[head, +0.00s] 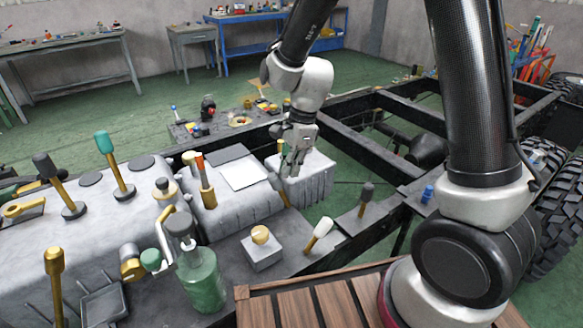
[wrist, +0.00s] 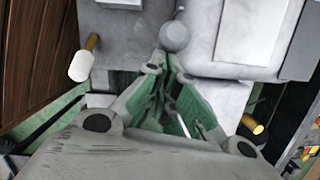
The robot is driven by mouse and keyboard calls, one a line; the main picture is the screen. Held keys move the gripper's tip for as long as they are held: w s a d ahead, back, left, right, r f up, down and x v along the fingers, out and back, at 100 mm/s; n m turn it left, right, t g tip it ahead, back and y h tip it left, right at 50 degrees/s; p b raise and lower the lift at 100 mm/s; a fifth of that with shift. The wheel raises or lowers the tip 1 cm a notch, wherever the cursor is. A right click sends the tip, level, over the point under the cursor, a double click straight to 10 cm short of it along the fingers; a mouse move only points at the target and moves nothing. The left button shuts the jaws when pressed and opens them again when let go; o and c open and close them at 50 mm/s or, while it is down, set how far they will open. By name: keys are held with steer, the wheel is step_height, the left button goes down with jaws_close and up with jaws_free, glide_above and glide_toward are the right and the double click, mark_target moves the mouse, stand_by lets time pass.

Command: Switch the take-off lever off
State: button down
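No marking shows which of several levers is the take-off lever. My gripper (head: 293,165) hangs over the middle of the machinery in the head view, fingers pointing down. In the wrist view its fingertips (wrist: 168,73) stand apart, with nothing clearly held between them. Just beyond them is a round grey knob (wrist: 175,37). A short lever with a brass-brown shaft (head: 284,198) stands close below the fingers in the head view; I cannot tell whether they touch. A white-tipped lever (head: 319,233) leans nearer, also at left in the wrist view (wrist: 80,65). A dark-tipped lever (head: 366,195) stands to the right.
A green bottle (head: 202,280) and a grey box with a yellow knob (head: 263,251) stand in front. Tall levers with teal (head: 104,143), dark (head: 43,165) and orange tips (head: 200,165) stand left. Black chassis rails (head: 375,140) lie behind and right.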

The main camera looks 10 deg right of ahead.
steer(key=shift+s+a, duration=0.15)
steer(key=shift+a, duration=0.1)
steer(key=v, duration=1.1)
steer(key=shift+d+r, duration=0.3)
steer(key=shift+d, duration=0.1)
steer(key=shift+s, duration=0.15)
